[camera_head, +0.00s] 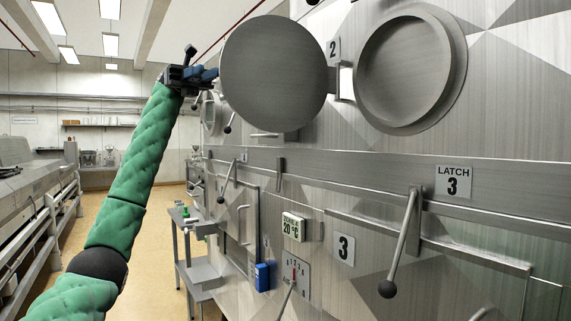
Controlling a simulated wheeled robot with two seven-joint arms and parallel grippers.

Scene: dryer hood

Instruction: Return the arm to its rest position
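My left arm (133,190), in a green padded sleeve, comes in from the lower left and reaches up. My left gripper (203,75) is raised at the left edge of a round grey hatch door (274,74). The door stands swung open on its hinge beside the round port (404,69). The fingers lie close to or partly behind the door's edge, so I cannot tell whether they touch it or how far apart they are. My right gripper is not in view.
The metal dryer wall fills the right side. A small grey cart (197,270) stands by the wall. A conveyor with rails (38,225) runs along the left. Yellowish floor between is clear.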

